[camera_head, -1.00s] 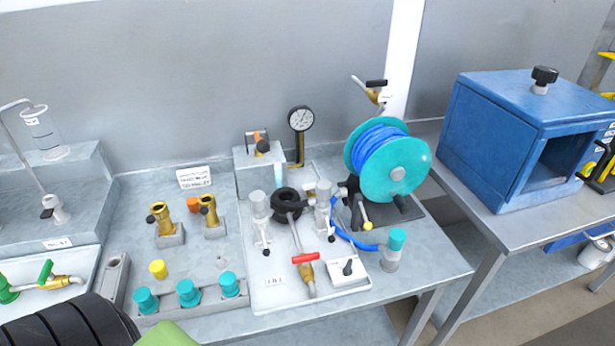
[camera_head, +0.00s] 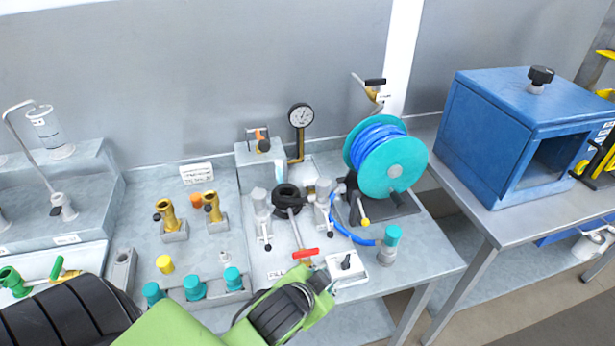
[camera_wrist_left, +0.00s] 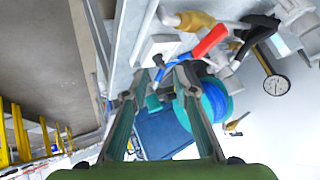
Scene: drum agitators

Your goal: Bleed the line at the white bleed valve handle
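I cannot single out a white bleed valve handle for sure. A brass valve with a red handle (camera_head: 305,254) stands at the front of the white tray (camera_head: 272,270); the red handle also shows in the wrist view (camera_wrist_left: 211,40). Beside it is a small white block with a black lever (camera_head: 346,262). A wall-side brass valve (camera_head: 375,95) has a black handle and a pale stem. My left gripper (camera_wrist_left: 155,88) is open and empty, its fingers apart below the white block in the wrist view. In the head view, my left arm hides the tray's front edge. My right gripper is not in view.
A teal hose reel (camera_head: 385,160) with blue hose stands right of the tray. A gauge (camera_head: 301,116) rises behind. Teal-capped fittings (camera_head: 194,287) line the front left. A blue cabinet (camera_head: 525,130) stands on the right bench. Open floor lies between the benches.

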